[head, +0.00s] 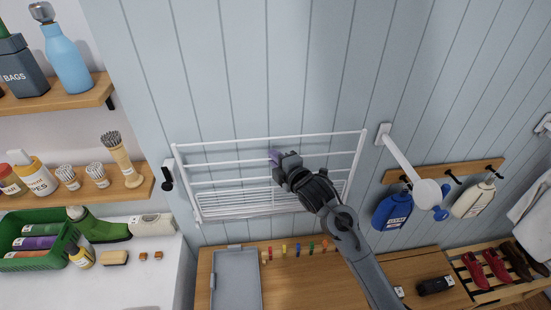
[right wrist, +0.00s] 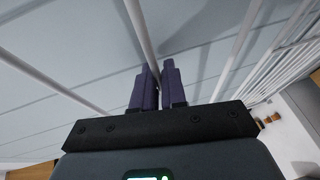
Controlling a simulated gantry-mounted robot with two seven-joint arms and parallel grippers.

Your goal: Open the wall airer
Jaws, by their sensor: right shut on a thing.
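The white wall airer (head: 220,144) is on the blue panelled wall in the middle of the head view. Its long rails run across, and thinner rails lie close together low down. How far it stands out from the wall I cannot tell. My right gripper (head: 276,157) reaches it from the lower right, with its purple fingers at one of the upper rails. In the right wrist view, a white airer rail (right wrist: 138,30) runs between the fingers of my right gripper (right wrist: 157,72), which are shut on it. The wrist hides part of the airer. My left gripper is not in view.
A wooden surface with a grey tray (head: 236,280) and small coloured items lies below the airer. A dark hook (head: 167,178) is at its left. A white wall-mounted arm (head: 403,157) and a peg rail with bottles (head: 393,208) are at its right.

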